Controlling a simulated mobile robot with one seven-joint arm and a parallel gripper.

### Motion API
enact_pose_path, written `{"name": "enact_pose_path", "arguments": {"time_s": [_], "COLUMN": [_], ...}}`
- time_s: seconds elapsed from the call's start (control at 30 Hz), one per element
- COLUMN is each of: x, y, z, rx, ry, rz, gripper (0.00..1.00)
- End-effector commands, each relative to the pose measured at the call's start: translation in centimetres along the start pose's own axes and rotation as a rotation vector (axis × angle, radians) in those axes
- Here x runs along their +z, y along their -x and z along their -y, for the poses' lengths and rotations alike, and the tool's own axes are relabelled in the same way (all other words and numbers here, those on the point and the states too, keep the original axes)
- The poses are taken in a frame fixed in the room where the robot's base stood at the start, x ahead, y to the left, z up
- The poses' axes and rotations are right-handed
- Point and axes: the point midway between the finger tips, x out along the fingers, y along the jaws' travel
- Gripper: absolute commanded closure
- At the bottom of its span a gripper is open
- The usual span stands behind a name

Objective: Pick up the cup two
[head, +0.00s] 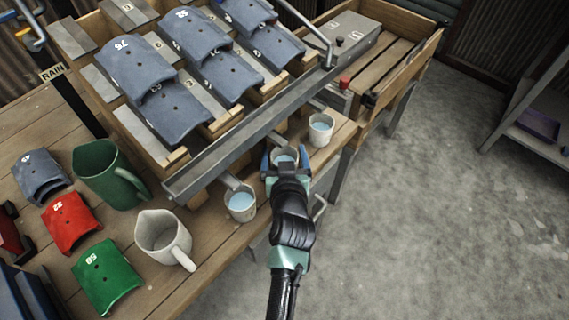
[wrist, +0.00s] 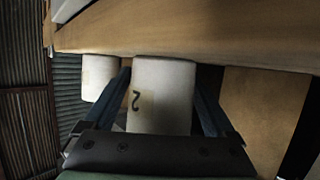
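Cup two is a small pale cup with a black "2" on its side; it stands upright in the wrist view (wrist: 163,98), between my fingers. In the head view cup two (head: 285,154) is the middle of three cups along the table's front edge, with bluish water inside and its lower part hidden by my gripper. My gripper (head: 285,160) is open, one blue finger on each side of the cup. In the wrist view my gripper (wrist: 164,100) shows narrow gaps between fingers and cup.
Other water cups stand to the left (head: 240,203) and right (head: 320,129). A grey gutter (head: 250,130) runs just behind, below sloped racks of numbered blue tiles (head: 150,65). A white pitcher (head: 163,238) and a green pitcher (head: 105,175) stand left. The floor at right is clear.

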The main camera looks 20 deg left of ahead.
Motion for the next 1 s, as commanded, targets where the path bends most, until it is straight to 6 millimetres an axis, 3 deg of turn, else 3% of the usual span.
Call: {"name": "enact_pose_path", "arguments": {"time_s": [0.03,0.43,0.73,0.9,1.0], "x": [0.0,-0.1,-0.4,-1.8,-0.9], "y": [0.0,0.0,0.1,0.6,1.8], "z": [0.0,0.0,0.0,0.0,0.0], "rx": [0.0,0.001,0.001,0.001,0.002], "ry": [0.0,0.0,0.0,0.001,-0.003], "rz": [0.0,-0.001,-0.002,-0.003,0.001], "gripper": [0.22,0.91,0.91,0.91,0.91]}}
